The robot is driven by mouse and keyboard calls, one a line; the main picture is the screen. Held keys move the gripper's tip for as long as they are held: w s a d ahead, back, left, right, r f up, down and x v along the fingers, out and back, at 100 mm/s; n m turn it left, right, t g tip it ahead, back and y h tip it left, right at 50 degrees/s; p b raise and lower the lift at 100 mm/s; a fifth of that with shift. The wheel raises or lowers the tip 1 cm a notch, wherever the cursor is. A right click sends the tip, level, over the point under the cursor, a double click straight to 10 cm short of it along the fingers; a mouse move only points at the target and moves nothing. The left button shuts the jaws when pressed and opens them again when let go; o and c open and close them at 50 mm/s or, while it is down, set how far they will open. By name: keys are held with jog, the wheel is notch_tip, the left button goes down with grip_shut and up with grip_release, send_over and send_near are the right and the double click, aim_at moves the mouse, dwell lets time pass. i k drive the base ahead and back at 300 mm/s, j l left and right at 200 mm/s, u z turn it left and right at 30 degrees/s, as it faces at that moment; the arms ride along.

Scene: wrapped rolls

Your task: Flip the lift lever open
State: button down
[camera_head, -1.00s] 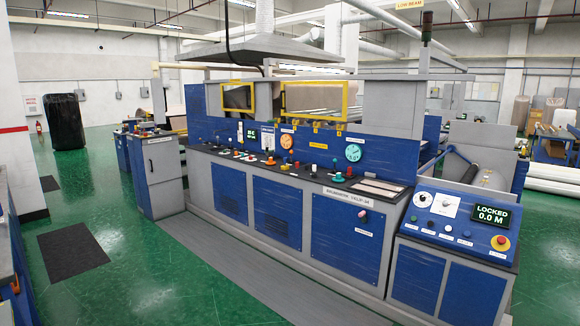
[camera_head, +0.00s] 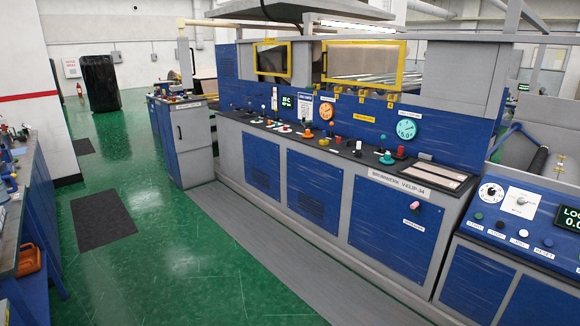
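The long blue and grey machine (camera_head: 392,225) fills the middle and right. Several small coloured knobs and levers stand on its dark control ledge (camera_head: 345,155). A pink-tipped handle (camera_head: 415,206) sticks out of the front panel above a white label. The labels are too small to read, so I cannot tell which of these is the lift lever. My gripper is not in view.
A console (camera_head: 525,222) with a dial and a cut-off display stands at the right edge. A workbench (camera_head: 22,200) runs along the left. Open green floor (camera_head: 170,265) lies between it and the machine. A grey strip (camera_head: 270,260) runs along the machine's base.

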aim_at(338, 139)
jog(key=i+z, duration=0.2)
jog(key=i, duration=2.25)
jog(key=i+u, duration=0.15)
jog(key=i, duration=0.35)
jog(key=i+l+u, duration=0.2)
jog(key=i, duration=0.3)
jog(key=i+l+u, duration=0.15)
jog(key=i, duration=0.35)
jog(key=i+l+u, duration=0.2)
jog(key=i, duration=0.25)
jog(key=l, duration=0.1)
